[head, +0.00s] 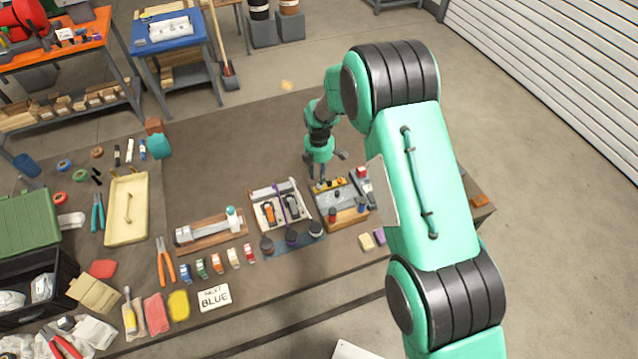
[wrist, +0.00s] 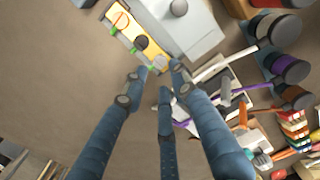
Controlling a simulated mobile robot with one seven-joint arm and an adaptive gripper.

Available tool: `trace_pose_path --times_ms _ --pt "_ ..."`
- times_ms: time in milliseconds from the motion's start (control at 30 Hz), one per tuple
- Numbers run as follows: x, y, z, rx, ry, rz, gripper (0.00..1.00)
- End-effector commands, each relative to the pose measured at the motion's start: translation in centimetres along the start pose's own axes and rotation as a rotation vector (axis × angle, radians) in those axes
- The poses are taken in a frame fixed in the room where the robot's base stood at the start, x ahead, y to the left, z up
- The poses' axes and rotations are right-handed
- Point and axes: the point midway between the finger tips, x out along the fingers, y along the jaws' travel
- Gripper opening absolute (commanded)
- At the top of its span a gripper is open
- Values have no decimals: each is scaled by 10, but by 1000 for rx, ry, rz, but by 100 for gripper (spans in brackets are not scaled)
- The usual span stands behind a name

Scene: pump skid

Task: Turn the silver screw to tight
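The silver screw (wrist: 158,62) is a small grey round head at the near end of a yellow strip (wrist: 128,30) in the wrist view. A dark screw (wrist: 140,43) and an orange-ringed one (wrist: 121,20) sit farther along the strip. My gripper (wrist: 158,78) has its fingers spread, with the two outer tips on either side of the silver screw's near side. They look empty; I cannot tell whether they touch it. In the head view my gripper (head: 323,174) points down at the grey-topped block (head: 345,213); the silver screw is not clear there.
A long tool (head: 205,232) lies on a wooden board farther left. A card reading "NEXT BLUE" (head: 214,298) lies at the front. The table behind is clear.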

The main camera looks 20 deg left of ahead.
Motion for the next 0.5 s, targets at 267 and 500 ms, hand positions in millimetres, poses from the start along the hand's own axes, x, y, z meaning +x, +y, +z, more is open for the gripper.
trace_pose_path --times_ms 267,500 --pt "37 -1 0 0 0 -2 27" --pt "53 0 0 0 0 0 27"
